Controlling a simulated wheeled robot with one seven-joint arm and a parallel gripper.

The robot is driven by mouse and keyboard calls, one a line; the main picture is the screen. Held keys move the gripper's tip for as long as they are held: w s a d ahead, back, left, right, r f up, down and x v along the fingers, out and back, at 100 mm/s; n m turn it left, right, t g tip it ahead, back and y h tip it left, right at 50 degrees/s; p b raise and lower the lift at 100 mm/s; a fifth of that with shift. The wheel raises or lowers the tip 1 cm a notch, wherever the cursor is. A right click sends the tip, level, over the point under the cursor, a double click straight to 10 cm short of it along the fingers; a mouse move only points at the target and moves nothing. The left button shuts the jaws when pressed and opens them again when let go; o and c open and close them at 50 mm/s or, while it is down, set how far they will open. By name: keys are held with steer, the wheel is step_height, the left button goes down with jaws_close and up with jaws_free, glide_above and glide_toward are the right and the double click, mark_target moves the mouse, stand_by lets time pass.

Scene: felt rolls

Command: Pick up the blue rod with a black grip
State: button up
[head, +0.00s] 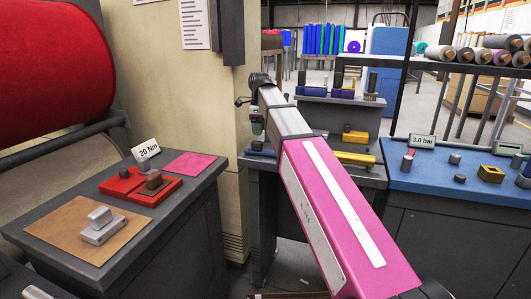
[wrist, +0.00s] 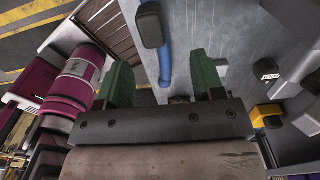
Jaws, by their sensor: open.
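The blue rod (wrist: 165,55) lies on a grey bench top in the wrist view, running up the picture. A black block (wrist: 150,28), which looks like its grip, sits on or against it toward the top. In the head view the rod (head: 263,153) shows small at the left end of the middle bench. My gripper (wrist: 164,80) has two green fingers, spread apart and empty. The rod shows between them in the wrist view, below the fingers; the exact height gap cannot be told. In the head view my arm hides much of the gripper.
A yellow rod (head: 356,158) and a yellow block (head: 355,135) lie farther right on the middle bench (head: 318,138). A raised shelf stands behind with several small items. A beige pillar (head: 190,90) stands close left. A blue bench (head: 440,185) is to the right.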

mark_target(261, 142)
step_height(261, 142, down, 3)
steer(key=f, duration=0.3)
steer(key=s+f, duration=0.1)
steer(key=shift+d+f, duration=0.15)
steer(key=shift+d, duration=0.1)
steer(key=shift+f, duration=0.45)
jaws_close()
steer(key=shift+r, duration=0.2)
